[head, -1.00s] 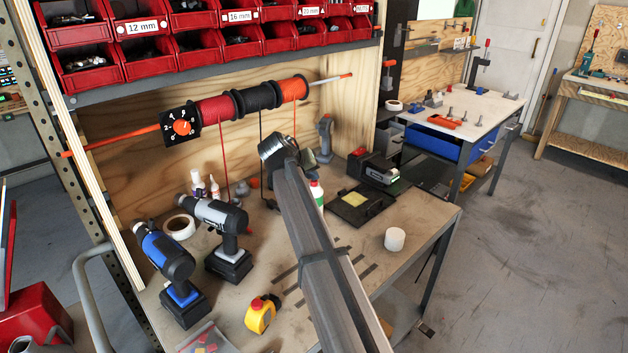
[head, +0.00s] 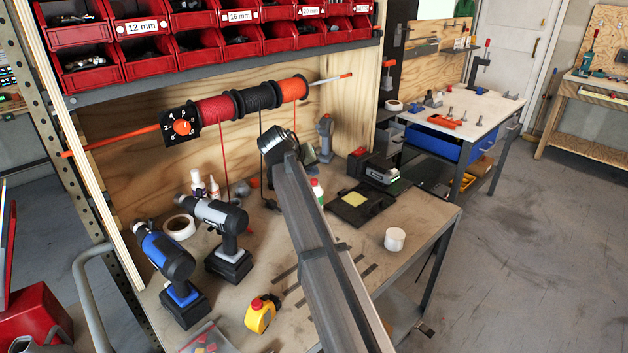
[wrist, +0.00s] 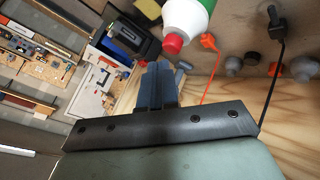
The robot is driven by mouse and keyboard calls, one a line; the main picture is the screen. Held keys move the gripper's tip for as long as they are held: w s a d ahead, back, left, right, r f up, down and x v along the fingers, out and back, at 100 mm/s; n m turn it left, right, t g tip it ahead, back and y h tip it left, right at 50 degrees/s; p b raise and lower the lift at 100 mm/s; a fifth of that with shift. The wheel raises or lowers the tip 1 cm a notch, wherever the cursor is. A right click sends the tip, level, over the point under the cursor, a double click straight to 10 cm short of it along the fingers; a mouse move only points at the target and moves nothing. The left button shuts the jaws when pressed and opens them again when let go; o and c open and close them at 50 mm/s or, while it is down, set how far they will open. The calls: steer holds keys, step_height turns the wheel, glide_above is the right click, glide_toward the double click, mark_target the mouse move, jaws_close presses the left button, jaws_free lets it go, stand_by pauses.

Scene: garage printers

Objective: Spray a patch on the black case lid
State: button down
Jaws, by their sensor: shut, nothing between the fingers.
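The black case lid (head: 375,212) lies flat on the workbench, with a pale yellow square patch (head: 355,198) on it. A white and green bottle with a red cap (head: 317,190) stands just left of the lid, partly hidden behind my arm. In the wrist view the bottle (wrist: 187,18) shows at the top, its red cap close to my fingers. My gripper (wrist: 158,82) is shut and empty, apart from the bottle. In the head view my arm's end is above the bench, left of the bottle, and the fingertips are hard to make out.
A black boxy device (head: 378,170) stands behind the lid. A white round tub (head: 395,239) sits near the bench's right edge. Two drills (head: 222,235), a white tape roll (head: 179,227) and a yellow tape measure (head: 262,314) lie left. Spools (head: 255,98) hang above.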

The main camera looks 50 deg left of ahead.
mark_target(312, 181)
steer(key=shift+r, duration=2.6)
stand_by(0.6)
steer(key=shift+f, duration=3)
